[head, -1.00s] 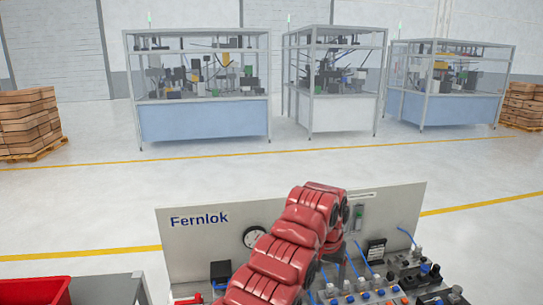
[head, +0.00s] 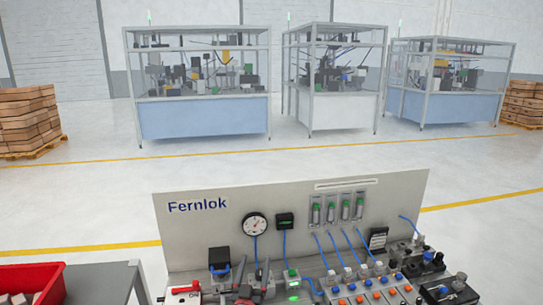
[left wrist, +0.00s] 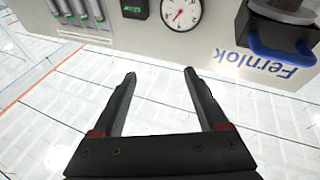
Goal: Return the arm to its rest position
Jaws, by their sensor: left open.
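My left gripper (left wrist: 159,76) is open in the left wrist view, its two dark fingers apart with nothing between them. In the head view its fingers (head: 252,271) show low, in front of the lower left part of the Fernlok panel (head: 185,232). The panel shows upside down in the left wrist view (left wrist: 235,45), beyond the fingertips. The rest of the left arm is out of the head view. My right gripper is not in view.
The panel bears a round gauge (head: 255,226), and a bench of valves and blue tubes (head: 365,285) lies before it. A red bin (head: 35,283) stands on a grey table (head: 100,280) at left. Enclosed machines (head: 203,85) stand far back across open floor.

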